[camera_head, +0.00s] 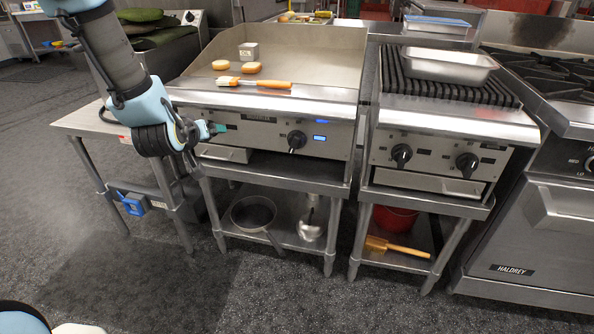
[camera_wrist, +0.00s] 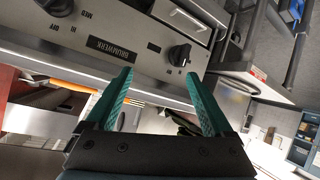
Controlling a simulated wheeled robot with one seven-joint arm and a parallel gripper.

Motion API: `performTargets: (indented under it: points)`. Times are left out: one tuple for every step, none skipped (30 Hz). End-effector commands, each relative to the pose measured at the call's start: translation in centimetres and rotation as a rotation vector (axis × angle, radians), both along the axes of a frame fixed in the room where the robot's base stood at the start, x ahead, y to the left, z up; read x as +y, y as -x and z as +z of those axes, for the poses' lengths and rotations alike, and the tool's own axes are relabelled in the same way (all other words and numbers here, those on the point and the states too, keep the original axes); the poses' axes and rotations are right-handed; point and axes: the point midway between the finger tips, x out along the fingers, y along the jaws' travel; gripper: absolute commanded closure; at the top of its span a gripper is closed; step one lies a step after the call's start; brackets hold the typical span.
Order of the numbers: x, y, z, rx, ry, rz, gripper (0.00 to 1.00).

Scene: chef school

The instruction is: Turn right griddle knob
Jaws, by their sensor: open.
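The griddle (camera_head: 335,75) stands at the centre of the head view with a steel front panel. Its right knob (camera_head: 296,141) is black, beside small blue displays. In the wrist view, which is turned over, that right knob (camera_wrist: 55,6) is at the top left edge, partly cut off. The left knob (camera_wrist: 180,55) shows nearer the teal fingertips. My gripper (camera_head: 218,128) is in front of the panel's left part, left of the right knob, and hides the left knob in the head view. In the wrist view my gripper (camera_wrist: 158,78) is open, with nothing between its fingers.
A brush (camera_head: 255,83) and two buns lie on the griddle plate. A grill (camera_head: 435,115) with its own two knobs stands to the right, with a metal pan (camera_head: 448,65) on top. A pan (camera_head: 254,212) is on the lower shelf. The floor in front is clear.

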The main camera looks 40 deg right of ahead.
Motion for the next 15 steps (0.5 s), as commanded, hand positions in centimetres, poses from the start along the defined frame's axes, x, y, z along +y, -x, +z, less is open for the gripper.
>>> performTargets:
  points:
    - [-3.1, 1.6, -3.9, -0.031, 0.059, -0.041, 0.13]
    - [-4.7, 2.5, -4.8, -0.053, 0.099, -0.060, 0.13]
    - [-6.7, 3.7, -5.8, -0.080, 0.155, -0.081, 0.13]
    - [-8.0, 4.6, -6.5, -0.098, 0.195, -0.097, 0.13]
    - [-9.1, 5.6, -7.2, -0.113, 0.231, -0.111, 0.13]
    - [-10.4, 6.9, -7.9, -0.133, 0.279, -0.128, 0.13]
    - [-11.3, 7.7, -8.4, -0.146, 0.313, -0.139, 0.13]
    - [-12.0, 8.6, -8.8, -0.156, 0.345, -0.149, 0.13]
    - [-12.8, 9.6, -9.3, -0.168, 0.380, -0.161, 0.13]
    - [-13.3, 10.2, -9.5, -0.177, 0.404, -0.167, 0.13]
    - [-13.7, 10.8, -9.7, -0.184, 0.424, -0.174, 0.13]
    - [-14.1, 11.4, -9.9, -0.192, 0.449, -0.179, 0.13]
    - [-14.3, 11.8, -10.0, -0.195, 0.463, -0.183, 0.13]
    - [-14.5, 12.1, -10.0, -0.199, 0.475, -0.186, 0.13]
    - [-14.7, 12.4, -10.0, -0.202, 0.486, -0.188, 0.13]
